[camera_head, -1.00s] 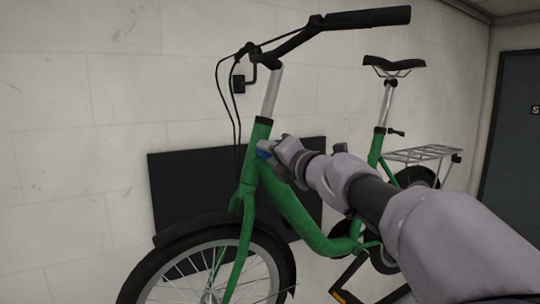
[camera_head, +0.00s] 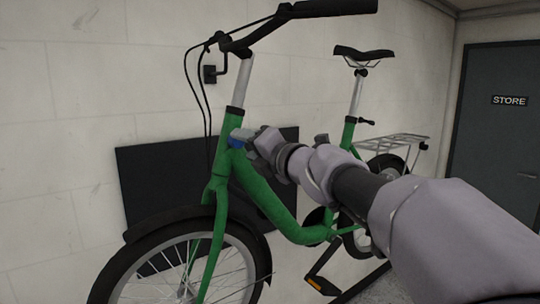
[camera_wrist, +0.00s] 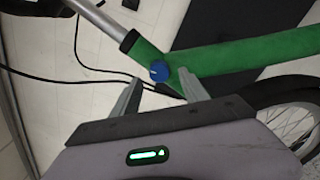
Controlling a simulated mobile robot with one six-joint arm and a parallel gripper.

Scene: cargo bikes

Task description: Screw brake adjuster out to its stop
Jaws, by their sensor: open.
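The brake adjuster seems to be the blue round knob (camera_wrist: 159,71) by the green frame in the wrist view. In the head view a small blue part (camera_head: 238,138) shows near the top of the green bike's frame (camera_head: 262,195). My gripper (camera_wrist: 160,77) is open. In the wrist view the knob appears between its two fingertips, with a gap on each side; whether the tips reach its depth I cannot tell. In the head view my gripper (camera_head: 257,142) is close to the blue part, its fingers partly hidden.
Black cables (camera_wrist: 95,72) run left of the knob in the wrist view. The handlebar (camera_head: 330,8) is above my arm in the head view, the front wheel (camera_head: 190,270) below. A dark panel (camera_head: 150,185) is behind the bike, and a STORE door (camera_head: 500,120) is at right.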

